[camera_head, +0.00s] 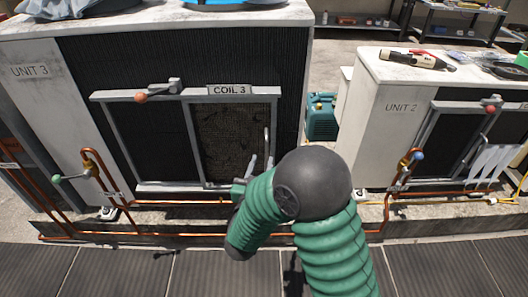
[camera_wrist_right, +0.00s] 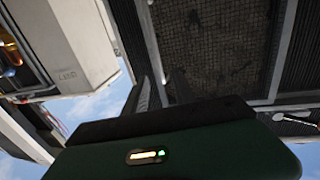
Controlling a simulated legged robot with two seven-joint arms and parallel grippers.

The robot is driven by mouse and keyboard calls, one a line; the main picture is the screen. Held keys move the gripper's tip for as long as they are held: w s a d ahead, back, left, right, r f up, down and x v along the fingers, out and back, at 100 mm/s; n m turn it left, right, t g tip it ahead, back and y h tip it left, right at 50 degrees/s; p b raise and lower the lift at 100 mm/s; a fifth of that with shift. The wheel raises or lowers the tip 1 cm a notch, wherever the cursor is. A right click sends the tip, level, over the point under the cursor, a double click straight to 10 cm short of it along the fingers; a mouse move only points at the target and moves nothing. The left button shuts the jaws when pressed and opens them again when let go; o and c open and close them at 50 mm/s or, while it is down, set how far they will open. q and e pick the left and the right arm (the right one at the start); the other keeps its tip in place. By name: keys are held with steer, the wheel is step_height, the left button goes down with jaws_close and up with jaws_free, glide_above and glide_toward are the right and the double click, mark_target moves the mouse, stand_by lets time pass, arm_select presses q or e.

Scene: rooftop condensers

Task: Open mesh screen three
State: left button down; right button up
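Mesh screen three is a grey frame (camera_head: 198,130) labelled COIL 3, on the front of the condenser marked UNIT 3 (camera_head: 30,72). Its left part looks black; its right part shows a brownish, dirty-looking surface (camera_head: 225,140). That surface also fills the upper middle of the right wrist view (camera_wrist_right: 205,45). A thin upright handle (camera_head: 266,140) is on the frame's right bar. A latch with an orange knob (camera_head: 141,97) lies across the top bar. My right gripper (camera_head: 260,168) is just below the handle, its fingers apart and apparently empty. My left gripper is out of view.
Copper pipes (camera_head: 180,202) and a low curb run below the units. A pipe valve with a green knob (camera_head: 57,179) is at left. UNIT 2 (camera_head: 400,107) stands to the right, with a teal case (camera_head: 322,117) in the gap. Tools lie on UNIT 2's top.

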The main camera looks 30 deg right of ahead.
mark_target(266, 148)
steer(key=b+x, duration=0.2)
steer(key=x, duration=0.5)
steer(key=shift+f, duration=0.1)
steer(key=shift+w+d, duration=0.25)
steer(key=shift+w, duration=0.05)
jaws_close()
stand_by(0.8)
